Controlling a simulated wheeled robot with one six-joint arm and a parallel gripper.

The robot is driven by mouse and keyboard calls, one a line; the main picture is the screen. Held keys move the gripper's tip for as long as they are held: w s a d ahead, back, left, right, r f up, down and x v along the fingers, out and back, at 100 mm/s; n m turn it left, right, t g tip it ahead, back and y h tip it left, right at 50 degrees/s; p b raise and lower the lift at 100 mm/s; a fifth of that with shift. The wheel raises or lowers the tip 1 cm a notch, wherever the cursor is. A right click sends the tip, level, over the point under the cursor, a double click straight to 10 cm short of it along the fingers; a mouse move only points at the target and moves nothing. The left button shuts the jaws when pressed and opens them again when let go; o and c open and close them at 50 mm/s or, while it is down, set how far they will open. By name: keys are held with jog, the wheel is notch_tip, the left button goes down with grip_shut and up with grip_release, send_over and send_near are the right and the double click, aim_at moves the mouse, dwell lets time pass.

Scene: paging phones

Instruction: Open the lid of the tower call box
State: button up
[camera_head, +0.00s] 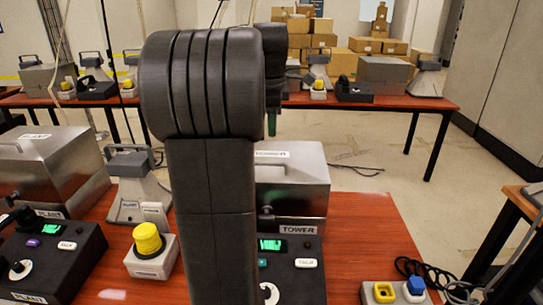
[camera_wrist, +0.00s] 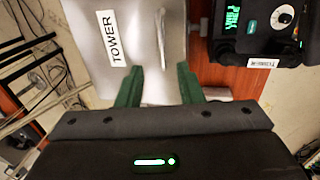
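The tower call box (camera_head: 300,190) is a grey metal box on the red table, right of my arm in the head view. Its lid looks shut, and my arm hides its left part. In the wrist view, the box's pale metal surface (camera_wrist: 155,35) with a TOWER label (camera_wrist: 112,38) lies beyond my fingers. My gripper (camera_wrist: 162,82) has two green fingers spread apart, with nothing seen held between them. In the head view it is mostly hidden behind my arm; only a bit of green (camera_head: 271,123) shows above the box. I cannot tell whether the fingers touch it.
A black tower phone unit (camera_head: 295,265) with a green display stands in front of the box. A plant call box (camera_head: 50,165), a yellow-button unit (camera_head: 150,248) and a yellow-blue button box (camera_head: 397,291) share the table. Another red table (camera_head: 415,102) stands behind.

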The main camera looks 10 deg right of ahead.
aim_at(273, 164)
jog(key=f, duration=0.4)
jog(key=w+f, duration=0.1)
jog(key=f, duration=0.3)
jog(key=w+f, duration=0.1)
jog(key=f, duration=0.3)
jog(key=shift+w+d+f+b, duration=0.1)
jog(key=shift+w+d+b, duration=0.05)
jog(key=shift+d+b, duration=0.15)
grip_shut()
